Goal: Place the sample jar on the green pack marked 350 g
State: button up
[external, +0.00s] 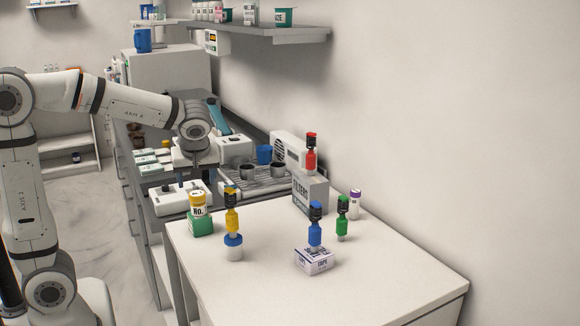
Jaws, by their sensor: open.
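A green pack (201,226) sits near the left back edge of the white table; its 350 g marking is not legible here. A white jar with a yellow lid and a "NO." label (198,207) appears to stand upright on top of it. A second white jar with a blue lid (233,250) stands just right, with a yellow bottle (232,218) appearing on its lid. I cannot tell for sure which is the sample jar. My gripper (196,178) is open and empty, pointing down above and behind the yellow-lidded jar, apart from it.
A blue bottle (315,229) stands on a small white box (303,261). A green bottle (341,219), a purple-capped container (355,204) and a grey box (311,192) bearing a red bottle (310,155) stand farther right. The table's front right (370,275) is clear.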

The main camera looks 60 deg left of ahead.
jog(key=s+d+f+m+h, duration=0.3)
jog(key=s+d+m, duration=0.3)
jog(key=s+m, duration=0.1)
jog(key=s+d+f+m+t+h, duration=0.1)
jog(key=s+d+f+m+h, duration=0.2)
jog(key=s+d+m, duration=0.3)
jog(key=s+f+m, duration=0.1)
jog(key=m, duration=0.2)
jog(key=shift+s+f, duration=0.2)
jog(key=shift+f, duration=0.05)
jog(key=shift+d, duration=0.1)
jog(key=shift+r+t+p, duration=0.3)
jog(key=shift+r+p, duration=0.5)
jog(key=shift+r, duration=0.1)
